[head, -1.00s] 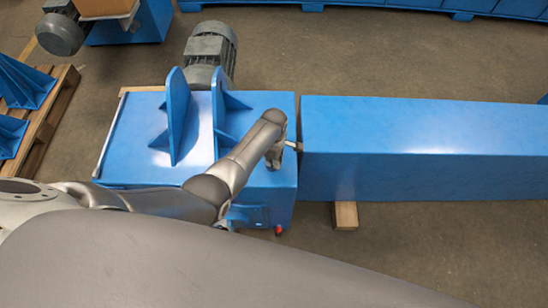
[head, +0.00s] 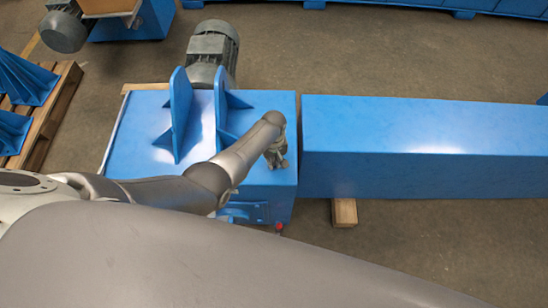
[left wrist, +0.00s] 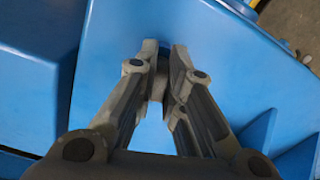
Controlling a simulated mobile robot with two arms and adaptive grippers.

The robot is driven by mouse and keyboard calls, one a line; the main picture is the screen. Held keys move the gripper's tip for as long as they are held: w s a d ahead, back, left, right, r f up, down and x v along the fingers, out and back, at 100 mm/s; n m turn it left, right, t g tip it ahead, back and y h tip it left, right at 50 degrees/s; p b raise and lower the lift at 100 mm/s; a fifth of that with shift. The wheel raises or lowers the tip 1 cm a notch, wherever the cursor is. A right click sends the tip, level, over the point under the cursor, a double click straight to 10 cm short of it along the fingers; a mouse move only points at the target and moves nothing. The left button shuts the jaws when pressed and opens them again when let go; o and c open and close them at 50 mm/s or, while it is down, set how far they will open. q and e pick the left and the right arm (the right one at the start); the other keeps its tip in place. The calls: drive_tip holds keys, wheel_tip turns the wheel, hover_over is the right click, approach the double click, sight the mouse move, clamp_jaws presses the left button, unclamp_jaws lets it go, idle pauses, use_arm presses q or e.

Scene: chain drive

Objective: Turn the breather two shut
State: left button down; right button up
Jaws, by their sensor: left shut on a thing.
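My left gripper (head: 278,160) is over the right end of the blue housing (head: 140,135). In the left wrist view my left gripper (left wrist: 163,62) has its fingers closed in on a small grey piece (left wrist: 157,88), which looks like the breather. Most of this piece is hidden by the fingers, so its shape and how far it is turned cannot be told. In the head view the hand hides it entirely. My right gripper is in neither view.
Two upright blue plates (head: 179,115) stand on the housing, left of my arm. A grey motor (head: 213,48) sits behind. A long blue beam (head: 420,140) lies close to the right, across a narrow gap. A wooden block (head: 344,212) is under the beam.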

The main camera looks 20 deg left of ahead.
use_arm(q)
drive_tip(key=m, duration=0.6)
drive_tip(key=shift+a+p, duration=0.15)
drive_tip(key=shift+p, duration=0.2)
drive_tip(key=m, duration=0.5)
drive_tip(key=shift+a+m, duration=0.15)
drive_tip(key=shift+m, duration=0.25)
drive_tip(key=m, duration=0.4)
drive_tip(key=shift+w+a+m, duration=0.15)
drive_tip(key=shift+m, duration=0.15)
drive_tip(key=shift+w+r+m+b, duration=0.1)
drive_tip(key=shift+m+b, duration=0.05)
drive_tip(key=shift+m, duration=0.95)
drive_tip(key=shift+w+m+b, duration=0.1)
drive_tip(key=shift+m+b, duration=0.05)
drive_tip(key=shift+m, duration=0.95)
drive_tip(key=c, duration=1.5)
unclamp_jaws()
drive_tip(key=shift+s, duration=0.1)
drive_tip(key=shift+r, duration=6)
